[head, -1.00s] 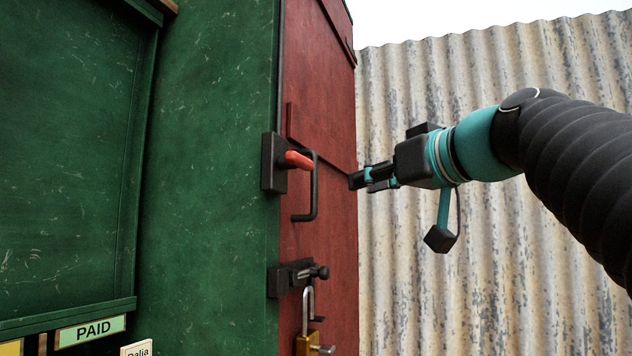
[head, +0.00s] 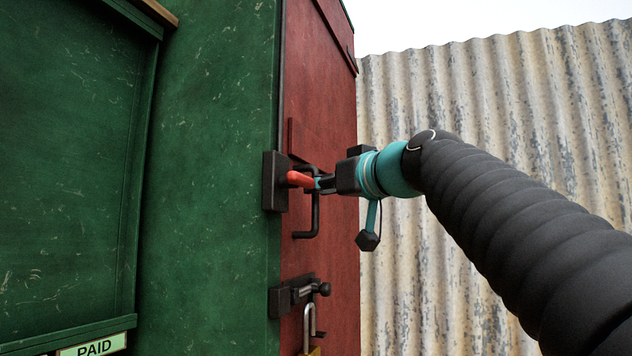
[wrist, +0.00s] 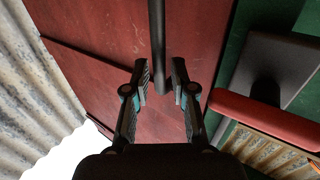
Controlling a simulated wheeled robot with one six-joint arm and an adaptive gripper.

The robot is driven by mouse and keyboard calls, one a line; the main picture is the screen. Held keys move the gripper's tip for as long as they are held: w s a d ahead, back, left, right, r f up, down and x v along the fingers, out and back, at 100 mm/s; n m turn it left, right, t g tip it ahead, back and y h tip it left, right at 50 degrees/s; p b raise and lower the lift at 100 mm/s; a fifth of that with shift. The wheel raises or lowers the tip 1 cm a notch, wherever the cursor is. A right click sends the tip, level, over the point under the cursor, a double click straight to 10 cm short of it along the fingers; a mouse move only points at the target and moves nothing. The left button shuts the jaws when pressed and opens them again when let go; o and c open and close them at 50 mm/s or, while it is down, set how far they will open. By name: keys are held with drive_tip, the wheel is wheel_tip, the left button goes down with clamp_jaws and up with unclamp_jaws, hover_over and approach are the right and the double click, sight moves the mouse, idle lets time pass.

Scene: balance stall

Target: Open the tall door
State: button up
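The tall red door (head: 335,120) stands closed in its green frame in the head view. Its black U-shaped pull handle (head: 316,215) also shows in the wrist view (wrist: 157,45). A red lever (head: 300,179) on a black plate (head: 274,182) sits just left of the handle, and at right in the wrist view (wrist: 265,117). My gripper (wrist: 161,80) is open, its fingertips on either side of the handle bar in the picture; I cannot tell whether they touch it. In the head view my gripper (head: 321,182) overlaps the handle's upper part.
Below the handle are a black sliding bolt (head: 300,292) and a brass padlock (head: 313,349) with its shackle hanging there. A green cabinet front (head: 210,150) stands left. A corrugated metal wall (head: 480,110) stands behind my arm. The space right of the door looks free.

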drive_tip(key=shift+x, duration=1.2)
clamp_jaws()
drive_tip(key=shift+d, duration=0.1)
